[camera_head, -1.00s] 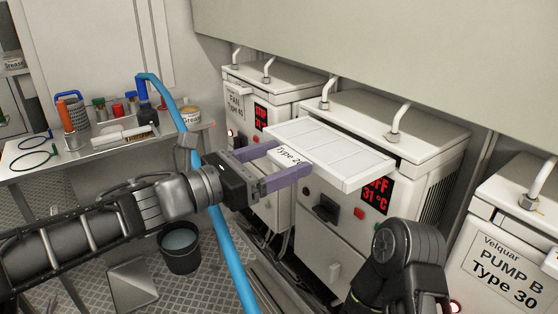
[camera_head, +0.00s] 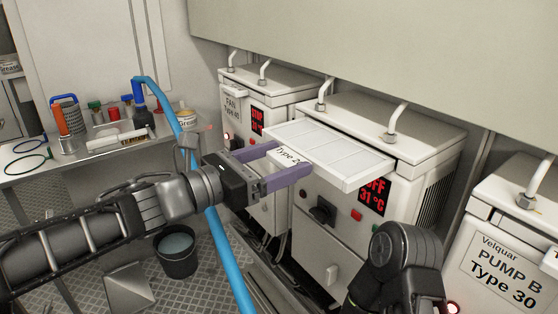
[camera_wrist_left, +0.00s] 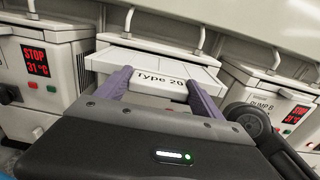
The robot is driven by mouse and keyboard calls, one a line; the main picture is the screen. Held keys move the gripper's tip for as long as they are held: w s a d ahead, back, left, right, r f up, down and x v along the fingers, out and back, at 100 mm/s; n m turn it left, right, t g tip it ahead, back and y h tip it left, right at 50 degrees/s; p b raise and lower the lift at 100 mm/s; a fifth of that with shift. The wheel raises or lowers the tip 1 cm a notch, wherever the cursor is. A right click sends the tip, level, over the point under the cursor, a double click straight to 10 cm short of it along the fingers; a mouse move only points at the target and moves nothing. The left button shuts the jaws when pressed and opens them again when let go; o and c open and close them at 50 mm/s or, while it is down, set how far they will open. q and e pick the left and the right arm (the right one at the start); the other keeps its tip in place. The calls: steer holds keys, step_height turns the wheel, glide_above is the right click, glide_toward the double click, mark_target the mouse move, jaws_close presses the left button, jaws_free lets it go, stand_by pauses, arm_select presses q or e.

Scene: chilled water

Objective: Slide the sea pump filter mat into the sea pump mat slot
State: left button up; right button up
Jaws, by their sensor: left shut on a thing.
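The sea pump filter mat (camera_head: 330,154) is a flat white ribbed panel with "Type 20" on its near edge. My left gripper (camera_head: 293,157) is shut on this near edge with its purple fingers and holds the mat about level. The mat is at the upper front of the middle white pump cabinet (camera_head: 325,228), just below its lid. It also shows in the left wrist view (camera_wrist_left: 150,65). A dark gap under the lid, the mat slot (camera_head: 402,158), shows beside the mat's far right corner. I cannot tell whether the far edge is inside it. My right gripper is out of view.
The middle cabinet's red display (camera_head: 374,194) reads 31 °C, partly covered by the mat. A fan cabinet (camera_head: 268,90) stands left, and Pump B (camera_head: 500,262) right. My right arm is in front at lower right. A blue hose (camera_head: 228,262) passes behind my left arm. A bucket (camera_head: 177,255) stands on the floor.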

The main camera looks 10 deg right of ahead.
mark_target(299, 153)
arm_select(q)
steer(key=shift+d, duration=0.25)
steer(key=shift+w+d, duration=0.2)
steer(key=shift+d, duration=0.25)
steer(key=shift+w+d+b, duration=0.1)
steer(key=shift+d+b, duration=0.1)
steer(key=shift+b, duration=0.1)
stand_by(0.5)
steer(key=shift+x, duration=1)
steer(key=shift+d, duration=0.2)
steer(key=shift+x, duration=1.1)
steer(key=shift+w, duration=0.1)
